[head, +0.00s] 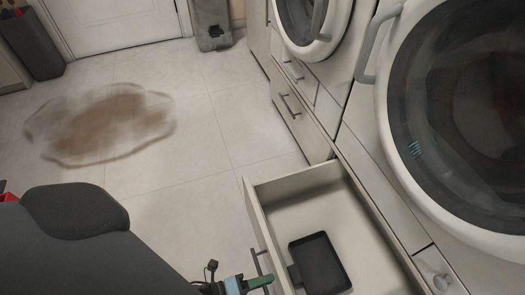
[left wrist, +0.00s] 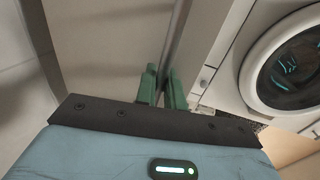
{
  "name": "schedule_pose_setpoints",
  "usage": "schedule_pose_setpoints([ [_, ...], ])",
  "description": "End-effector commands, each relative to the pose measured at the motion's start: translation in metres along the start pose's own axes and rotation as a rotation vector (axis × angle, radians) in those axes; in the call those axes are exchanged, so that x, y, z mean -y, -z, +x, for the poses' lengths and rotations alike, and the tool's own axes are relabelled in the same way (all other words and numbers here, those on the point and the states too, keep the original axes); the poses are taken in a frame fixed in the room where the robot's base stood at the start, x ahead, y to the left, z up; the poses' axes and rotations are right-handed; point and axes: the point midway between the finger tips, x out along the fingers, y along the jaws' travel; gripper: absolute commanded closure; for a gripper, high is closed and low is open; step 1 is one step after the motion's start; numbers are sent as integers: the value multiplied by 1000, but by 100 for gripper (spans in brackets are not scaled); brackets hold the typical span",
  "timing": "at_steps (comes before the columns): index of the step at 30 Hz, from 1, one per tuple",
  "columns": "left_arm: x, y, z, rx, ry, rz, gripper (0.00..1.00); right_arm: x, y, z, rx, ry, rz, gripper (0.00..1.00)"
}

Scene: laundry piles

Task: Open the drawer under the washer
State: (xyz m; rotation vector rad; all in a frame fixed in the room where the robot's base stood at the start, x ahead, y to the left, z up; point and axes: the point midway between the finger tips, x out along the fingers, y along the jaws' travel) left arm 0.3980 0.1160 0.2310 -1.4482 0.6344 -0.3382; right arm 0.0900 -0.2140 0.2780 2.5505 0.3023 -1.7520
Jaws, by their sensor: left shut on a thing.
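The drawer (head: 252,205) under the washer (head: 370,125) is pulled well out, with its light interior showing. Its bar handle (head: 256,262) is on the front panel. My left gripper (head: 258,282) is at this handle, low in the head view, with its green fingers shut on it. In the left wrist view the green fingers (left wrist: 161,88) close around the handle bar (left wrist: 184,25) in front of the pale panel. The grip itself is partly cut off at the head view's bottom edge. My right gripper is not in view.
A black tray (head: 325,270) lies in the drawer. Another front-loading machine (head: 285,22) stands farther back, with closed drawers (head: 300,118) below. A dark bin (head: 32,45) stands near the white door (head: 110,22).

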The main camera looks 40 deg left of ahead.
Motion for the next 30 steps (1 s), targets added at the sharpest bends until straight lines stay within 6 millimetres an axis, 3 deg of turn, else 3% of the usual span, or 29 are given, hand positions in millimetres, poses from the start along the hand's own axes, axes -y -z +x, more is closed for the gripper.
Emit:
schedule_pose_setpoints([
  [9, 1, -2, 0, 2, 2, 0, 100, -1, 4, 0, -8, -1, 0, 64],
  [10, 1, -2, 0, 2, 2, 0, 87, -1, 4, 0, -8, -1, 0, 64],
  [13, 1, -1, 0, 2, 2, 0, 74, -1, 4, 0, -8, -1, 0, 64],
  [23, 0, 0, -3, 1, -1, 0, 73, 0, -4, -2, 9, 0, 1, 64],
  [30, 1, -1, -35, 1, -3, 0, 73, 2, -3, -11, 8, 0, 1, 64],
])
